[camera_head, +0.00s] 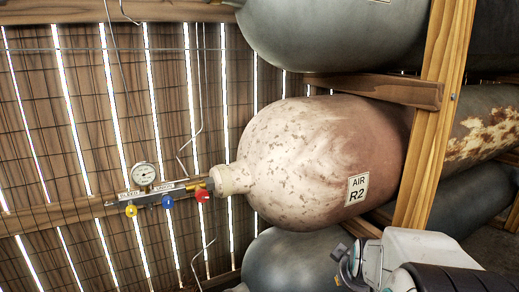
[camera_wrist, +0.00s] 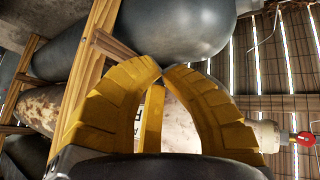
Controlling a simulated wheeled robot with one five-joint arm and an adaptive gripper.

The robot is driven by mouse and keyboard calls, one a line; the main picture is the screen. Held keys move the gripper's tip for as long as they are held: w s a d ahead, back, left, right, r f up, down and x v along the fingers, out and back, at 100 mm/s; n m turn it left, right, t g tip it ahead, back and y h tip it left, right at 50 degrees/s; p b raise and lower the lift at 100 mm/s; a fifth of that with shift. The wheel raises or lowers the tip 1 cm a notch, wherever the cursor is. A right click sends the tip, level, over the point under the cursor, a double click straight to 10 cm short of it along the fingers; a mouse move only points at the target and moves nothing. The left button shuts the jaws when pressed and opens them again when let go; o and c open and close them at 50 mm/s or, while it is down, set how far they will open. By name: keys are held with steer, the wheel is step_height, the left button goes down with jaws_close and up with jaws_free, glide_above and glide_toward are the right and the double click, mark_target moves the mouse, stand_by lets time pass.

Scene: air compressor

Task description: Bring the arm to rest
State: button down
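My arm (camera_head: 415,255) shows in the head view at the bottom right, in front of the lower tanks. Its yellow fingers cannot be made out there. In the wrist view my gripper (camera_wrist: 163,70) has two curved yellow fingers whose tips come together, with nothing seen held between them. Behind the fingers is the pale, rust-stained tank (camera_wrist: 178,128), partly hidden by them. In the head view this tank (camera_head: 310,150) lies on its side with an "AIR R2" label (camera_head: 357,188).
A grey tank (camera_head: 330,35) lies above and another dark tank (camera_head: 290,258) below. A wooden post (camera_head: 432,120) and beam (camera_head: 375,88) frame them. At the left, a gauge (camera_head: 145,174) and a manifold with yellow, blue and red knobs (camera_head: 203,196) stand before a slatted, wire-meshed wall.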

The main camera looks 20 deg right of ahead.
steer(key=s+a+r+g+y+p, duration=0.1)
steer(key=s+a+r+p, duration=0.2)
steer(key=a, duration=0.4)
steer(key=s+a+r+n+y+p, duration=0.1)
steer(key=s+a+r+p, duration=0.3)
steer(key=a, duration=0.4)
steer(key=s+a+r+n+g+y+p, duration=0.1)
steer(key=s+a+r+y+p, duration=0.1)
steer(key=s+a+r+p, duration=0.2)
steer(key=s+a+r, duration=0.1)
steer(key=a+r, duration=0.1)
steer(key=a, duration=0.1)
steer(key=shift+a+r+g+y, duration=0.25)
steer(key=shift+g+y, duration=0.05)
steer(key=c, duration=1.9)
jaws_free()
steer(key=shift+c, duration=0.2)
jaws_close()
